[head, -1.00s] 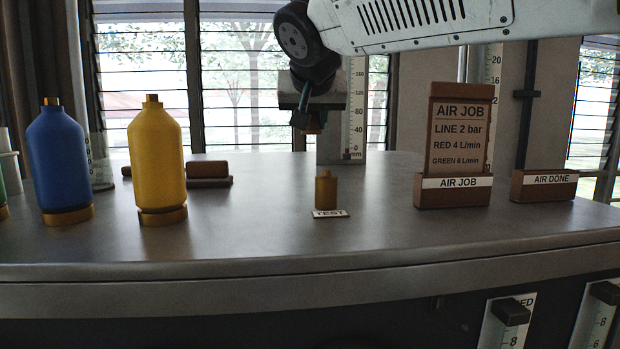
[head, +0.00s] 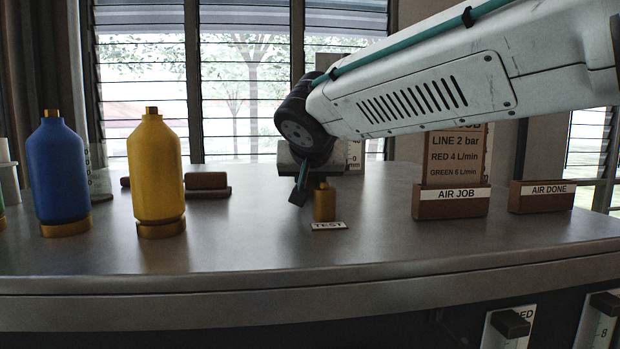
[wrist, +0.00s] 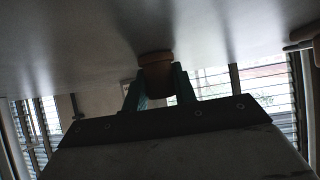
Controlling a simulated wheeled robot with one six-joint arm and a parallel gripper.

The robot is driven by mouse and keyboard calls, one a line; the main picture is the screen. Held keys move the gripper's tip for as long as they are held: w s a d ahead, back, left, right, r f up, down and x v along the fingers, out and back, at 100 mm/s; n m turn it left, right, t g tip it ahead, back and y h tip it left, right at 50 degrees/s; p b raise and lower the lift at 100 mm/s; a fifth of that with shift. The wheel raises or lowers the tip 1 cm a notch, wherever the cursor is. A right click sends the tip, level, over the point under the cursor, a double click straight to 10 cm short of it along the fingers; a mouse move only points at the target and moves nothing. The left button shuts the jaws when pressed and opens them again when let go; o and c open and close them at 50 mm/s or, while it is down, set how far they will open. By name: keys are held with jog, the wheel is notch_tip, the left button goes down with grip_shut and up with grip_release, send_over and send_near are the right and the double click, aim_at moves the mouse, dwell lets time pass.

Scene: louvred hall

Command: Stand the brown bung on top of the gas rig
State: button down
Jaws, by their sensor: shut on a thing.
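My gripper (head: 309,185) points down, shut on the small brown bung (head: 319,181), which is mostly hidden behind a finger in the head view. In the wrist view the bung (wrist: 157,80) sits between the two green fingers. A short brass-coloured fitting (head: 325,205) stands upright on the bench behind the TEST label (head: 329,226); I take it to be the gas rig. The bung is right at its top. I cannot tell whether they touch or whether the bung is exactly centred.
A yellow bottle (head: 155,180) and a blue bottle (head: 58,175) stand on the bench (head: 250,245) at the left, with brown blocks (head: 208,181) behind. The AIR JOB holder (head: 450,203) and AIR DONE holder (head: 542,197) stand at the right. The bench front is clear.

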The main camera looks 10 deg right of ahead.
jog(key=c, duration=1.1)
grip_release()
jog(key=shift+s+r, duration=0.25)
jog(key=shift+s, duration=0.05)
jog(key=v, duration=1.1)
jog(key=shift+s, duration=0.15)
